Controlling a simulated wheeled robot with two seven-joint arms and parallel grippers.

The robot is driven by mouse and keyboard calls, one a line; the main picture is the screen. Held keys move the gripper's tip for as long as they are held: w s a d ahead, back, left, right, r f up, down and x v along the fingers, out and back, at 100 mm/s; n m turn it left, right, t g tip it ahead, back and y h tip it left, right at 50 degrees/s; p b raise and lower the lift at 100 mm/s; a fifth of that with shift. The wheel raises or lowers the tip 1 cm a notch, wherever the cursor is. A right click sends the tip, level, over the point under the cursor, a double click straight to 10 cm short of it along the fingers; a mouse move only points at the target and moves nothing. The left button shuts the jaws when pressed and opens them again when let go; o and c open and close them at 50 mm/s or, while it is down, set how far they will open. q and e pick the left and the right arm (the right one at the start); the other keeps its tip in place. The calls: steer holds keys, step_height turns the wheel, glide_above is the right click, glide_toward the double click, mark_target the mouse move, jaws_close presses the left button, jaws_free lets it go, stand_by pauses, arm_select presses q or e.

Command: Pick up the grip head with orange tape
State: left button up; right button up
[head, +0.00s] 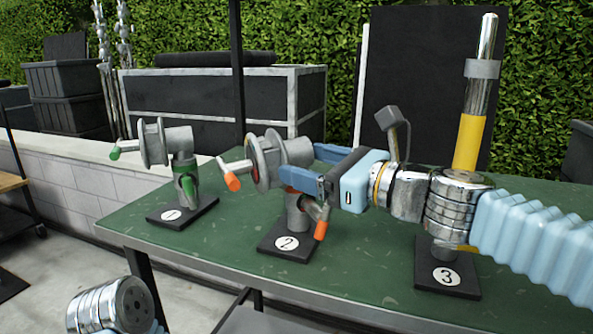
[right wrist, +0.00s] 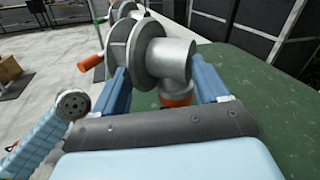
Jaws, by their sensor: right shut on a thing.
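The grip head with orange tape (head: 265,160) is a grey metal head with round discs and orange-tipped handles, upright over the black base marked 2 (head: 262,243). My right gripper (head: 298,162) reaches in from the right, its blue fingers shut on the head's upper body, one on each side. In the right wrist view the grip head (right wrist: 165,58) sits between the two fingers (right wrist: 158,80), with an orange band below it. I cannot tell whether it still rests fully on its base. My left gripper is not in view.
A green-taped grip head (head: 183,150) stands on base 1 to the left. A chrome rod with yellow tape (head: 468,140) rises behind my right wrist, near base 3 (head: 458,290). The green table (head: 360,285) is bare at the front. A low wall and crates stand behind.

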steer(key=shift+r, duration=0.1)
steer(key=c, duration=0.4)
steer(key=shift+r, duration=0.1)
